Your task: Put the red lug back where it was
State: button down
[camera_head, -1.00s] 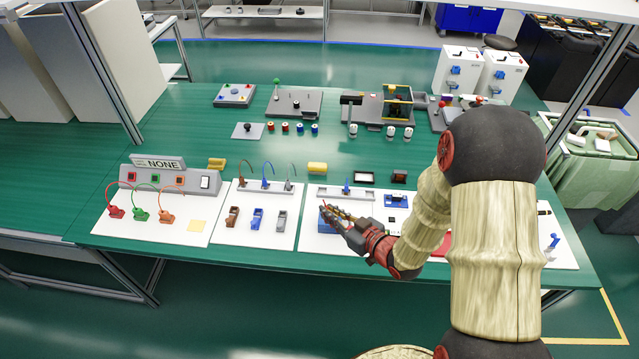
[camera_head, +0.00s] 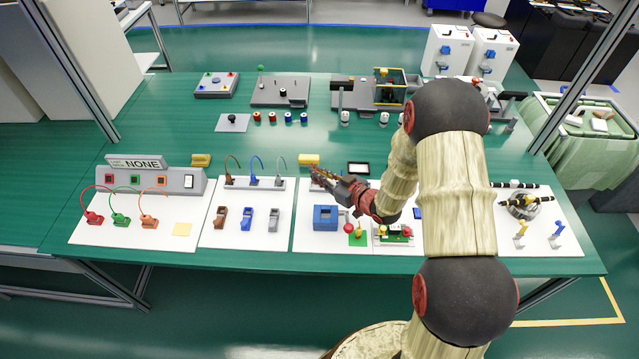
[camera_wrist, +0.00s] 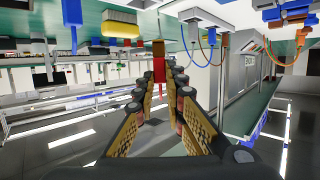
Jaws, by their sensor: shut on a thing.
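My gripper (camera_head: 318,175) is over the back of the third white panel, close to the grey rack there, which my arm partly hides. In the wrist view my gripper (camera_wrist: 159,82) has its two fingers closed on the red lug (camera_wrist: 158,70), a narrow red piece with a brown part on one end. The wrist picture looks upside down. A blue lug (camera_wrist: 73,40) stands apart from the fingers at the left in that view. I cannot tell whether the red lug touches the rack.
A blue box (camera_head: 325,218) and a red knob (camera_head: 348,229) are in front. A cable rack (camera_head: 255,183) stands to the left.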

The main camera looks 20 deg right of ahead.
jog(key=w+f, duration=0.1)
jog(key=w+d+f+b, duration=0.1)
jog(key=w+f, duration=0.1)
jog(key=shift+f, duration=0.3)
jog(key=shift+f+b, duration=0.7)
jog(key=shift+f, duration=0.8)
jog(key=shift+f, duration=0.15)
jog(key=c, duration=1.8)
grip_release()
jog(key=shift+c, duration=0.2)
